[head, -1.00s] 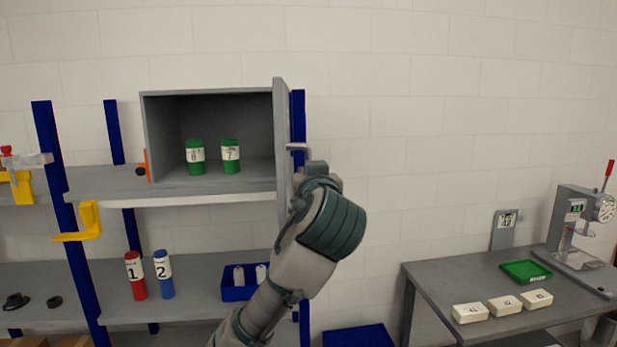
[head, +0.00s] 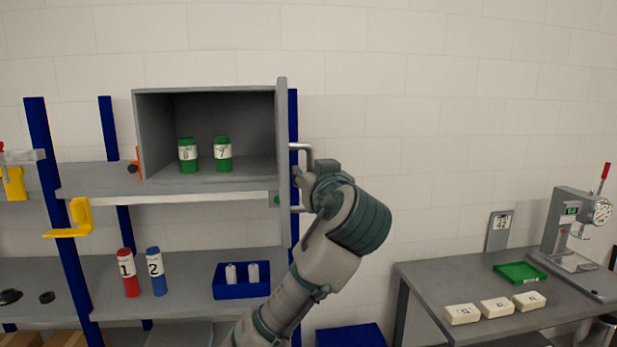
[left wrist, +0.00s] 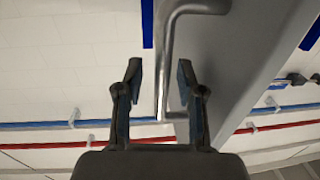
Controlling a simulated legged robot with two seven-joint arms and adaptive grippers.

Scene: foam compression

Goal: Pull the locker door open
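The grey locker (head: 155,140) stands on the upper shelf, its front open. Its door (head: 282,160) stands swung out at the right side, seen almost edge-on in the head view. A bent metal bar handle (head: 304,147) sticks out from the door's outer face. My left gripper (head: 308,180) is at the handle, right of the door; its fingers are mostly hidden there. The door face (left wrist: 235,60) lies beyond. My right gripper is not in view.
Two green canisters (head: 222,153) stand inside the locker. Red and blue bottles (head: 155,272) and a blue bin (head: 241,283) are on the lower shelf. A grey table (head: 425,285) with white boxes, a green tray and a press stands right. Bare wall lies between.

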